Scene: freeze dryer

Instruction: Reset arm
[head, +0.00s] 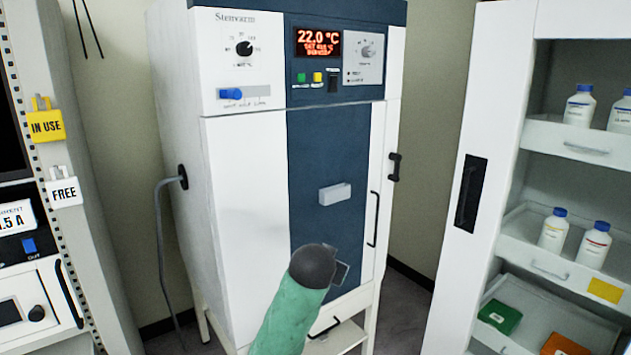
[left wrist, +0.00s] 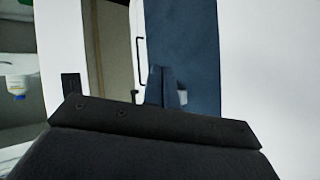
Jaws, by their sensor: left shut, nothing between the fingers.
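My left arm, with a green sleeve and a dark rounded wrist, rises from the bottom centre of the head view. My left gripper (head: 341,273) shows only as a small dark piece beside the wrist, in front of the dryer's lower door. In the left wrist view its fingers (left wrist: 161,88) are together and empty, pointing at the blue panel. The freeze dryer (head: 245,180) stands upright, white with a blue panel and a lit display reading 22.0 °C. A pale block handle (head: 335,194) is on the panel, above the gripper in the head view. My right gripper is not in view.
An open white cabinet (head: 490,130) with bottles and boxes on pull-out shelves stands at the right. A rack (head: 75,130) with yellow "IN USE" and white "FREE" tags is at the left. A grey hose (head: 160,240) hangs by the dryer. Floor shows between dryer and cabinet.

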